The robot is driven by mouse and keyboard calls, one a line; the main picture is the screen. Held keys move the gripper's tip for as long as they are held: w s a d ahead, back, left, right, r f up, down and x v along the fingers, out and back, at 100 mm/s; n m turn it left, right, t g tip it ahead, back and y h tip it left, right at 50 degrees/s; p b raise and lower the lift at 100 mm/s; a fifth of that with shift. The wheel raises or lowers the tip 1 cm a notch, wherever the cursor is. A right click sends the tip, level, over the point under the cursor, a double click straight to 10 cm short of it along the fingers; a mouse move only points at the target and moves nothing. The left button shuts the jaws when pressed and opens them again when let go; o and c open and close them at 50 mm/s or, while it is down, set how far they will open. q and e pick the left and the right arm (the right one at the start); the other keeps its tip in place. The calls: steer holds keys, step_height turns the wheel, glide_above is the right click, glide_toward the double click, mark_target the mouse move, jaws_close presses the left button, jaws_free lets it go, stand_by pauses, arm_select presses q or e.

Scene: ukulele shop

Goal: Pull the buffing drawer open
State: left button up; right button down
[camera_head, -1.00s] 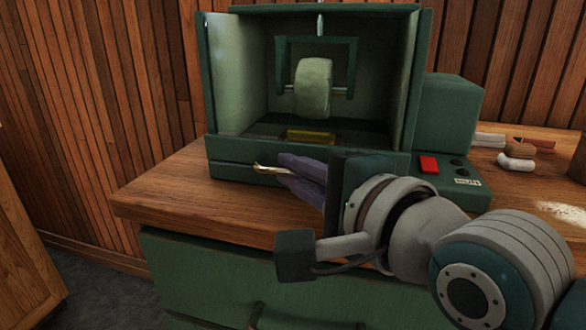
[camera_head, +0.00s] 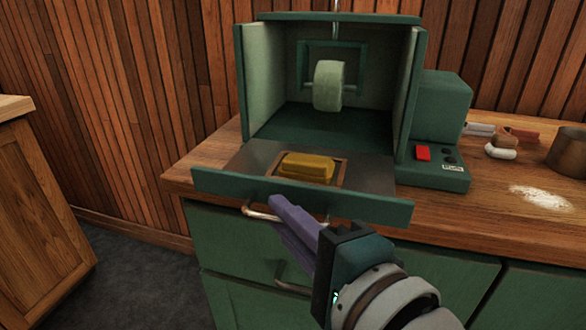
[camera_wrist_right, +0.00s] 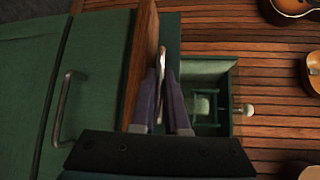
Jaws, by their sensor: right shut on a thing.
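The buffing drawer (camera_head: 370,208) is a green-fronted tray at the base of a green buffing hood (camera_head: 340,18). It stands pulled out over the counter's front edge, with its grey metal top showing. A yellow bar (camera_head: 307,165) lies in a recess in it. My right gripper (camera_head: 277,214), with purple fingers, is shut on the drawer's metal handle (camera_head: 254,214). The handle also shows between the fingers in the right wrist view (camera_wrist_right: 161,72). The fingers hide the handle's middle. My left gripper is in neither view.
A pale buffing wheel (camera_head: 329,86) hangs inside the hood. A control box with a red button (camera_head: 423,153) stands to its right. Small items and a brown cup (camera_head: 567,152) sit on the wooden counter (camera_head: 480,208). Green cabinet drawers with handles are below.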

steer(key=c, duration=1.2)
jaws_free()
steer(key=shift+w, duration=0.1)
steer(key=p+v, duration=0.1)
steer(key=v, duration=0.9)
steer(key=shift+p, duration=0.3)
